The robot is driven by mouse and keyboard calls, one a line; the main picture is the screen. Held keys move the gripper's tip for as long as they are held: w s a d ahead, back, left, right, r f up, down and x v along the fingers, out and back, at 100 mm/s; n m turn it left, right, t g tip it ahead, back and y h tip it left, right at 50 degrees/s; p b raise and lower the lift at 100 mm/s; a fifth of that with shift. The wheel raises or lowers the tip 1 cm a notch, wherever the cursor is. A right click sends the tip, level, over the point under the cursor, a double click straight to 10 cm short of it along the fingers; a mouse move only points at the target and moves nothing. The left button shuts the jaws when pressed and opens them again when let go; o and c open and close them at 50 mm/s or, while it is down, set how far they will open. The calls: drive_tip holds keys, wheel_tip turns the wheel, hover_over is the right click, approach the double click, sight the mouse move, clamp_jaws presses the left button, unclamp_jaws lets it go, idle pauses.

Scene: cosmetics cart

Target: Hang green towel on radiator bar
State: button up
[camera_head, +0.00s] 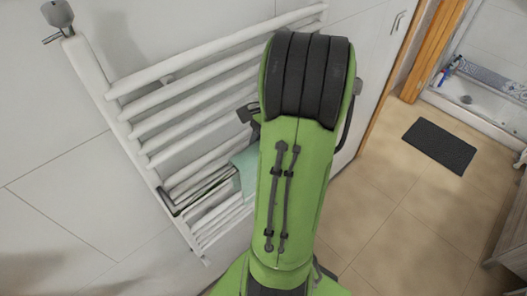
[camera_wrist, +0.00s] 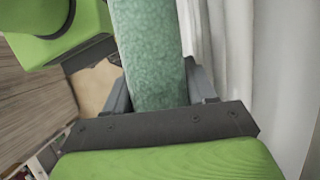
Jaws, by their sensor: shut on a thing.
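The green towel (camera_wrist: 150,45) runs up between the two grey fingers of my gripper (camera_wrist: 158,78) in the wrist view, and the gripper is shut on it. In the head view a pale green piece of the towel (camera_head: 245,168) shows at the left side of my green arm, in front of the radiator. The white radiator (camera_head: 190,103) is on the wall, with several slanted bars. A thin dark bar (camera_head: 205,192) stands out at its lower part, close to the towel. My arm hides most of the towel, and I cannot tell whether the towel touches the bar.
A metal valve (camera_head: 57,14) sits at the radiator's top left corner. A white cabinet door (camera_head: 375,50) is behind my arm. The tiled floor (camera_head: 400,225) to the right is mostly clear, with a dark mat (camera_head: 440,145) and a shower tray (camera_head: 470,108) beyond.

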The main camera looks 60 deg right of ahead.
drive_tip(key=o, duration=1.2)
drive_tip(key=shift+r, duration=0.1)
drive_tip(key=p+v, duration=1.1)
drive_tip(key=v, duration=0.4)
drive_tip(key=shift+r, duration=0.3)
drive_tip(key=shift+d, duration=0.1)
